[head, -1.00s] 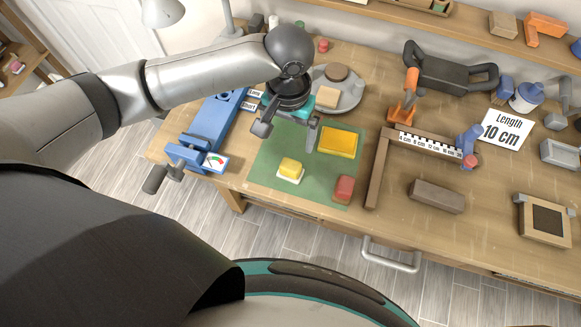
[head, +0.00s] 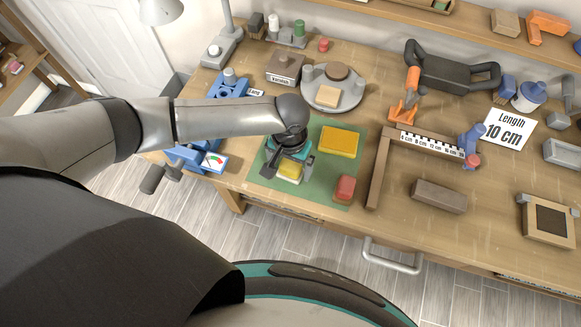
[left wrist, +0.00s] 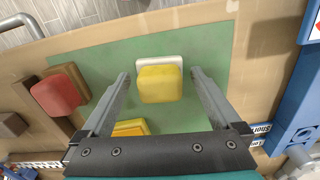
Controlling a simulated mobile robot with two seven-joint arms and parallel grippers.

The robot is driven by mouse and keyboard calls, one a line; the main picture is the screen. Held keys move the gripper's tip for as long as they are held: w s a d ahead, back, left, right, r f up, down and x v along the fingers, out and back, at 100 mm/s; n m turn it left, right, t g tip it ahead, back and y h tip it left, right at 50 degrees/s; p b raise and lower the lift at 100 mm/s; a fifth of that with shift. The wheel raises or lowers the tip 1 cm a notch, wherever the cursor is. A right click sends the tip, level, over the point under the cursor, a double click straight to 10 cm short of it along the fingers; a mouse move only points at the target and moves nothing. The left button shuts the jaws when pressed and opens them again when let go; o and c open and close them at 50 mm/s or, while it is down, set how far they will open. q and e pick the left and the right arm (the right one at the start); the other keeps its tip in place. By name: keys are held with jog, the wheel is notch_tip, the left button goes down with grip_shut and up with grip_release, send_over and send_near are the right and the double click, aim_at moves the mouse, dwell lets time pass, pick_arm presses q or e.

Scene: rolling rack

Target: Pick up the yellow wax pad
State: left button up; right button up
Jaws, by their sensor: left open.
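A small yellow wax pad (head: 288,171) with a white base sits on a green mat (head: 323,183). In the left wrist view the pad (left wrist: 160,84) lies between the two fingers, with a gap on each side. My left gripper (head: 287,174) is open, pointing down above the pad and hiding part of it in the head view. A larger, flat yellow block (head: 339,141) lies on the mat behind and to the right. It is partly hidden by the gripper in the left wrist view (left wrist: 130,127). My right gripper is not in view.
A red block (head: 344,188) sits at the mat's front right corner. A blue device with a gauge (head: 214,162) stands left of the mat. A wooden frame with a length scale (head: 375,175) stands to the right. A round grey tray (head: 350,98) is behind.

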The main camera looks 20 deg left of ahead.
aim_at(290, 166)
pick_arm(q)
jog(key=c, duration=1.5)
jog(key=shift+r, duration=0.1)
notch_tip(290, 166, up, 20)
jog(key=shift+f+p, duration=0.1)
jog(key=shift+p, duration=1.1)
jog(key=o, duration=0.8)
jog(key=c, duration=0.6)
